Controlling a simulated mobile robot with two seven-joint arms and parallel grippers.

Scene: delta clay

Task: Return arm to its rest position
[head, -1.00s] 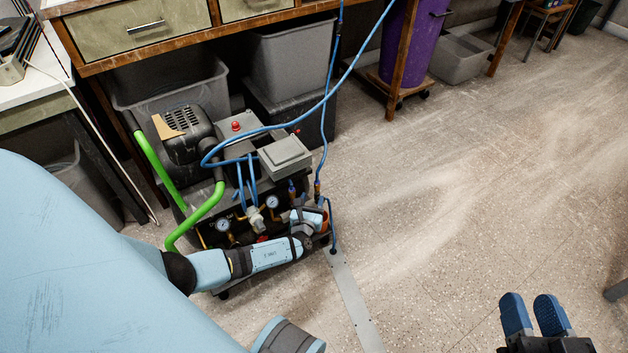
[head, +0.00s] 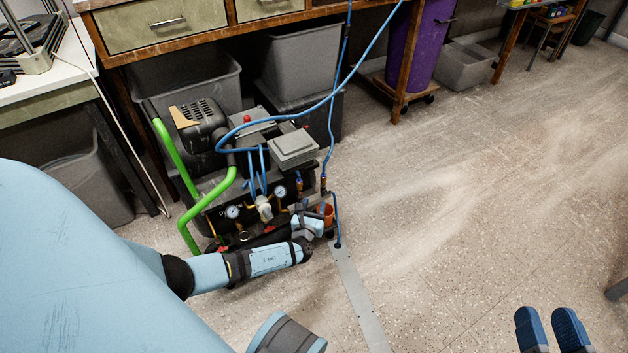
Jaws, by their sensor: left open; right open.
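My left arm comes in from the left, light blue with dark joints. Its wrist end, with my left gripper (head: 308,222), is by the lower front of a dark machine with gauges and hoses (head: 262,190). The fingers of this gripper are mostly hidden by the wrist. I see nothing held there. My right gripper (head: 549,329) is at the bottom right edge, over the floor. Its two blue fingertips are apart with nothing between them, and the rest is cut off by the frame.
Blue hoses (head: 330,130) hang in front of the workbench (head: 240,37). Grey bins (head: 301,62) and a purple barrel (head: 414,45) stand behind. The speckled floor (head: 470,190) at the right is clear.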

